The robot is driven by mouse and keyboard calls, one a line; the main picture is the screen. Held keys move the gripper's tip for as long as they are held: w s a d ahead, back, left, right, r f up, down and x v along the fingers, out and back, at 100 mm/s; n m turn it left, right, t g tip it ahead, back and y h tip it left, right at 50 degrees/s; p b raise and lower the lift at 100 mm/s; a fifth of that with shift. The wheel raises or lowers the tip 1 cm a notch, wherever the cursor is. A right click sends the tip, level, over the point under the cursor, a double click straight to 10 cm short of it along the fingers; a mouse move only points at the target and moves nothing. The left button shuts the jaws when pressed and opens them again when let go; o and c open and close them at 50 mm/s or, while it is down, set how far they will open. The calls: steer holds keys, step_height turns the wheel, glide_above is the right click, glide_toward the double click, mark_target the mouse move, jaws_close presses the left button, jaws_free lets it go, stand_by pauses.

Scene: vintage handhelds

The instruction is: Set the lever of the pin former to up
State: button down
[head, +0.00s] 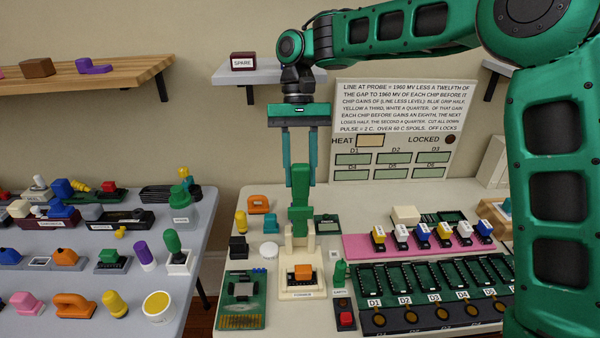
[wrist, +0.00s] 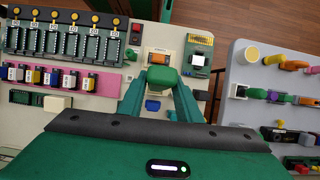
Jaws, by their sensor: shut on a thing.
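The pin former (head: 300,292) is a cream device with a label on its front and an orange block (head: 303,271) in it. Its green lever (head: 300,222) rises upright above the cream frame at its back. My gripper (head: 301,184) points straight down and is shut on the top of the green lever. In the wrist view the green lever head (wrist: 162,76) sits between the tips of my gripper (wrist: 162,84). The orange block (wrist: 159,58) shows just beyond it. The lever's lower joint is partly hidden by the cream frame.
A green circuit board (head: 241,300) lies left of the former. A small green knob (head: 339,273) and a red button (head: 346,318) stand close on its right. The pink strip (head: 370,247) with several chips and the dark socket panel lie further right.

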steer(key=c, duration=1.3)
jaws_free()
steer(key=shift+w+r, duration=0.1)
steer(key=shift+r, duration=0.05)
steer(key=v, duration=1)
steer(key=shift+w+a+r, duration=0.1)
steer(key=shift+w+r, duration=0.05)
steer(key=shift+r, duration=0.05)
